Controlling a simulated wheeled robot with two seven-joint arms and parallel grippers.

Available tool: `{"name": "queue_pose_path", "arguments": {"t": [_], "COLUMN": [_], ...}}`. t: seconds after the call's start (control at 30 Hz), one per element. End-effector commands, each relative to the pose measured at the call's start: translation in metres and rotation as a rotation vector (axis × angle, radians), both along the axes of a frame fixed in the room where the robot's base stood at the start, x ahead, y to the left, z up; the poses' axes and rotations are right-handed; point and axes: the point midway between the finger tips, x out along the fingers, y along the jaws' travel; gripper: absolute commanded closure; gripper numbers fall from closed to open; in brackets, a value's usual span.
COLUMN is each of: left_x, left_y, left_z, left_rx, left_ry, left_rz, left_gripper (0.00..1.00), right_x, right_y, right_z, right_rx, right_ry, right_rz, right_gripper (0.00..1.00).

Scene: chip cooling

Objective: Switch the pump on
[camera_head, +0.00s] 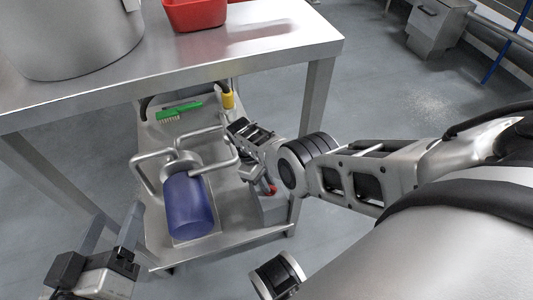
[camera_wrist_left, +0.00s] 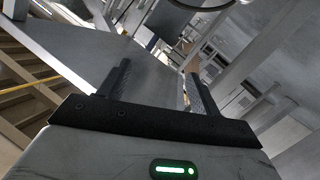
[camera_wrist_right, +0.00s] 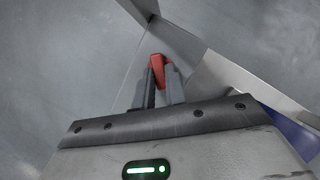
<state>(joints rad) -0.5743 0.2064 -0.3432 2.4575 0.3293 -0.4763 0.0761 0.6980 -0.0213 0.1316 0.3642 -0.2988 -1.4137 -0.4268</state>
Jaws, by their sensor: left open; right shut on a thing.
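The pump has a blue cylindrical body (camera_head: 188,206) with bent metal pipes and stands on the lower shelf under the table. A red switch handle (camera_head: 272,188) is on a grey box (camera_head: 272,207) at the right end of that shelf. My right gripper (camera_head: 264,184) is at the box, partly hidden by its own wrist. In the right wrist view its fingers are shut on the red handle (camera_wrist_right: 157,70). My left gripper (camera_head: 113,215) is open and empty, left of the shelf. Its parted fingers also show in the left wrist view (camera_wrist_left: 158,78).
The steel table top (camera_head: 225,65) carries a large metal pot (camera_head: 75,40) and a red bin (camera_head: 195,14). A green brush (camera_head: 180,110) lies on the shelf behind the pump. A yellow fitting (camera_head: 228,100) hangs beside it. The table's right leg (camera_head: 318,90) stands near my right arm.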

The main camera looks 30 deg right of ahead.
Motion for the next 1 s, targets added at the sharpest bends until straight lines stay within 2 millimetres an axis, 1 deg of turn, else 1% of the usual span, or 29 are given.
{"name": "queue_pose_path", "arguments": {"t": [0.2,0.43,0.63,1.0], "left_x": [0.0008,0.0015,0.0017,0.0015], "left_y": [-0.0013,-0.002,-0.0024,-0.0025], "left_z": [0.0022,0.0075,0.0075,0.0068], "left_rx": [-0.028,-0.046,-0.051,-0.052], "left_ry": [-0.01,-0.022,-0.023,-0.021], "left_rz": [-0.003,-0.006,-0.007,-0.007], "left_gripper": [0.36,0.36,0.36,0.36], "right_x": [0.0017,0.0017,0.0017,0.0018], "right_y": [-0.0021,-0.0027,-0.0032,-0.0034], "right_z": [-0.0006,-0.0003,-0.0002,0.0001], "right_rx": [0.001,0.001,0.002,0.002], "right_ry": [-0.003,-0.003,-0.002,-0.004], "right_rz": [-0.169,-0.289,-0.345,-0.363], "right_gripper": [1.0,1.0,1.0,1.0]}}
